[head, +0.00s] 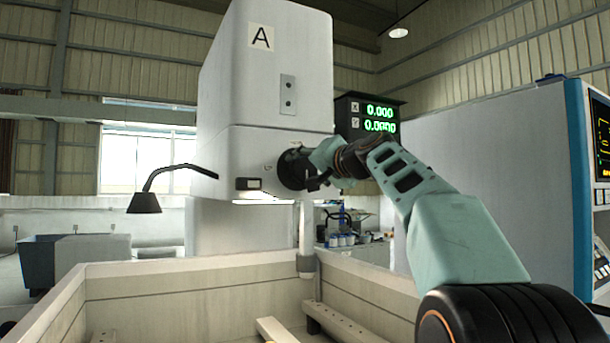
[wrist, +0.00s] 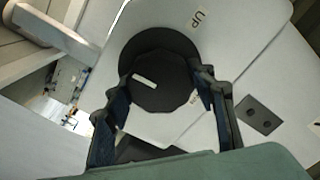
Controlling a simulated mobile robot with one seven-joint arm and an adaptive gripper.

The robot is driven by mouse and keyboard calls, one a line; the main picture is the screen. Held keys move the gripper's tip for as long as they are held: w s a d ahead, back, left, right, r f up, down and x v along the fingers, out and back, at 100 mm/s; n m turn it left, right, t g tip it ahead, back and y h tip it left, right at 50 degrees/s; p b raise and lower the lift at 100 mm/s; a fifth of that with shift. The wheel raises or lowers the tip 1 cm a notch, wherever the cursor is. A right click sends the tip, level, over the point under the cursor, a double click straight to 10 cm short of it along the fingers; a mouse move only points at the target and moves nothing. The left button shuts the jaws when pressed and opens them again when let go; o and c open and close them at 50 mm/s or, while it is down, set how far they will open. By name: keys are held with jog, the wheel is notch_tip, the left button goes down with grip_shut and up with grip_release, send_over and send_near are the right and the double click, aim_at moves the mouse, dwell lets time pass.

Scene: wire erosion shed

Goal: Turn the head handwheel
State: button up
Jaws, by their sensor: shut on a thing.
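The head handwheel (head: 289,171) is a dark round knob on the lower front of the white machine head (head: 262,100) marked A. In the wrist view the handwheel (wrist: 165,92) is a many-sided black knob with a white index mark, in front of a round black base. My gripper (head: 312,168) is at the handwheel from the right in the head view. In the wrist view my gripper (wrist: 164,80) has one finger on each side of the knob, shut on it. The exact finger contacts are hard to see.
An "UP" label (wrist: 199,18) is beside the knob; a second label is partly hidden by a finger. A black lamp (head: 145,201) hangs left of the head. A pale open tank (head: 200,285) lies below. A green-digit readout (head: 378,118) and a control cabinet (head: 500,170) stand right.

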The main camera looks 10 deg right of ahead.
jog(key=shift+n, duration=0.6)
jog(key=o, duration=1.2)
jog(key=v, duration=1.2)
jog(key=shift+r, duration=0.1)
